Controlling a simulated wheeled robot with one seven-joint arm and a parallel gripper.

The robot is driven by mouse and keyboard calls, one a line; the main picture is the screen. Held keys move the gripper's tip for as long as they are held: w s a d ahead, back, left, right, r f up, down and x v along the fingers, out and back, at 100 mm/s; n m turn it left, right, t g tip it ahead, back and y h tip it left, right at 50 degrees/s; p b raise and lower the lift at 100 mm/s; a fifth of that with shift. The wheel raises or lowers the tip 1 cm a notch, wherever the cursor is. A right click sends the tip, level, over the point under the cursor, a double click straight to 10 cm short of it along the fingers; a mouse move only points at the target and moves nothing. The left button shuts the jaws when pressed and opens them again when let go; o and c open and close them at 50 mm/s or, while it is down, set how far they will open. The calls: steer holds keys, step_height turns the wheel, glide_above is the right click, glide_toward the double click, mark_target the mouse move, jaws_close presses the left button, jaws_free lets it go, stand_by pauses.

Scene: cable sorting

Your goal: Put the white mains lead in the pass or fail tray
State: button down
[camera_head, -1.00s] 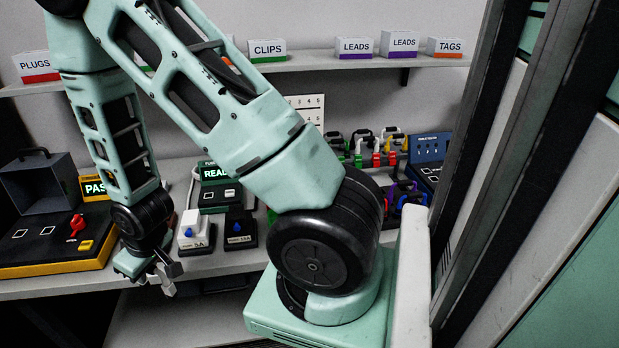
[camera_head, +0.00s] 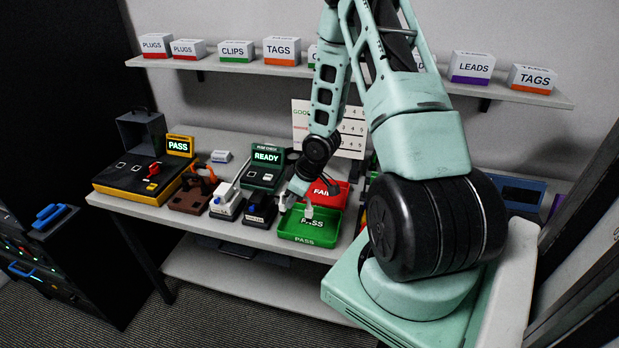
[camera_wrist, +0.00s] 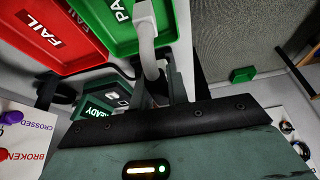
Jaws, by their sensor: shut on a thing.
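The white mains lead (camera_wrist: 146,22) hangs in my gripper (camera_head: 293,199), which is shut on it. In the wrist view its pale plug end shows over the green pass tray (camera_wrist: 182,28); the rest of the lead is mostly hidden. In the head view the gripper is over the left part of the green pass tray (camera_head: 322,242), with a small white part of the lead (camera_head: 308,211) above the tray floor. I cannot tell whether it touches the tray. The red fail tray (camera_head: 341,198) lies just behind the pass tray and also shows in the wrist view (camera_wrist: 60,66).
Left of the trays stand the READY fuse checker (camera_head: 262,178), a white switch block (camera_head: 227,206), a black one (camera_head: 259,210) and a brown stand (camera_head: 190,198). The PASS tester (camera_head: 140,180) is at far left. A shelf (camera_head: 210,66) with labelled boxes runs above.

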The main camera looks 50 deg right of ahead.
steer(key=shift+n, duration=0.3)
steer(key=shift+s+d+f+b, duration=0.35)
steer(key=shift+d+f+b, duration=0.35)
steer(key=shift+f+b, duration=0.05)
steer(key=shift+s+d+f+b, duration=0.35)
steer(key=shift+d+f+b, duration=0.4)
steer(key=shift+f+b, duration=0.05)
steer(key=shift+s+d+f+b, duration=0.35)
steer(key=shift+d+f+b, duration=0.35)
steer(key=shift+f+b, duration=0.05)
steer(key=shift+f, duration=0.85)
stand_by(1.7)
steer(key=c, duration=0.7)
jaws_free()
steer(key=shift+r+p, duration=0.1)
steer(key=shift+p, duration=0.2)
steer(key=shift+r+p, duration=3.9)
steer(key=shift+p, duration=0.1)
